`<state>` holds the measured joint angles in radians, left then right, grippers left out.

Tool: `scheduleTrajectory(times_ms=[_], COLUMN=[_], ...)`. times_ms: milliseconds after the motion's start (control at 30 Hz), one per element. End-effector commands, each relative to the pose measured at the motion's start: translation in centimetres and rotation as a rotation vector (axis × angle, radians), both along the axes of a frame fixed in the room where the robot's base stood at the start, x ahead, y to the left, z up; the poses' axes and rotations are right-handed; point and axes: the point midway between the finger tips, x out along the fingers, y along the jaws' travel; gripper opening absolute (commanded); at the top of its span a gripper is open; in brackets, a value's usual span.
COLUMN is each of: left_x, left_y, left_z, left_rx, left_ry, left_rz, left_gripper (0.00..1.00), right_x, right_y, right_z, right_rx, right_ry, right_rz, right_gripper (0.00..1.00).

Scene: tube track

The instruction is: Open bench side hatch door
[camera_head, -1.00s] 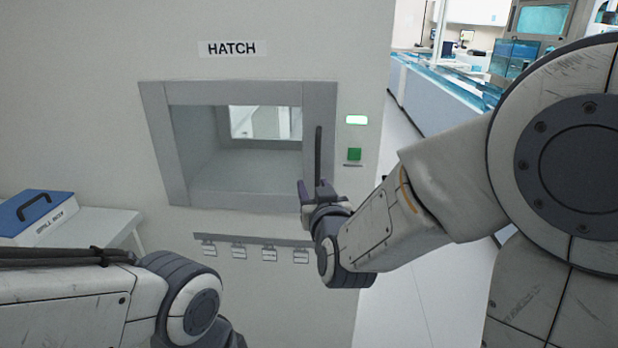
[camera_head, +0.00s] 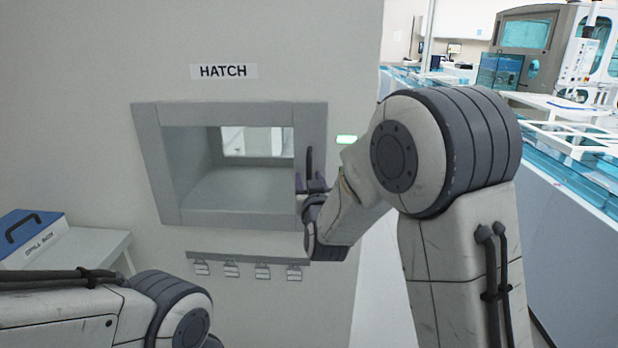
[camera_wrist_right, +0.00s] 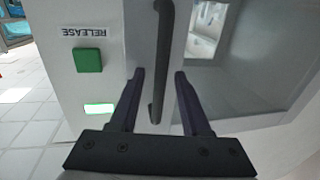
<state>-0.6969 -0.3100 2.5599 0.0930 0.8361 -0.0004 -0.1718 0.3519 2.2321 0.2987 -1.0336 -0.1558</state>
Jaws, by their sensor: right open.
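The hatch door (camera_head: 312,125) has a grey frame around a glass pane under a HATCH label (camera_head: 223,71), and it looks shut. A dark vertical bar handle (camera_head: 309,160) is on its right side and also shows in the right wrist view (camera_wrist_right: 163,50). My right gripper (camera_head: 312,187) is at the handle's lower part. In the right wrist view, the right gripper (camera_wrist_right: 158,76) is open, with one finger on each side of the handle's line; contact cannot be told. My left arm shows at the lower left, but its gripper is out of view.
A green RELEASE button (camera_wrist_right: 88,60) and a lit green indicator (camera_wrist_right: 98,108) are on the wall beside the handle. Several small clips hang from a rail (camera_head: 250,257) below the hatch. A blue-lidded box (camera_head: 32,237) stands on a side table (camera_head: 95,243) at left.

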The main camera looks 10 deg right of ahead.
Motion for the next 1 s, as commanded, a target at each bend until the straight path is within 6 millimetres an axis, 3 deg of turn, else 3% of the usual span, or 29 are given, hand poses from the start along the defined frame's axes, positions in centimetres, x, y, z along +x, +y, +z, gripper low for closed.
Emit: scheduleTrajectory(times_ms=[233,300,367,1000], left_x=[0.0,0.0,-0.01,0.0], left_y=[0.0,0.0,0.01,0.0], left_z=[-0.01,-0.01,-0.01,0.0], left_rx=[0.0,0.0,0.0,0.0], left_ry=[0.0,0.0,0.0,0.0], left_rz=[0.0,0.0,0.0,0.0], left_gripper=[0.5,0.5,0.5,0.5], right_x=[0.07,0.06,0.05,0.04], right_y=[-0.01,-0.01,0.0,0.02], right_z=[-0.02,-0.02,-0.02,0.0], right_rx=[0.0,0.0,0.0,0.0], right_ry=[0.0,0.0,0.0,0.0], right_rz=[0.0,0.0,0.0,0.001], right_gripper=[0.47,0.2,0.0,0.0])
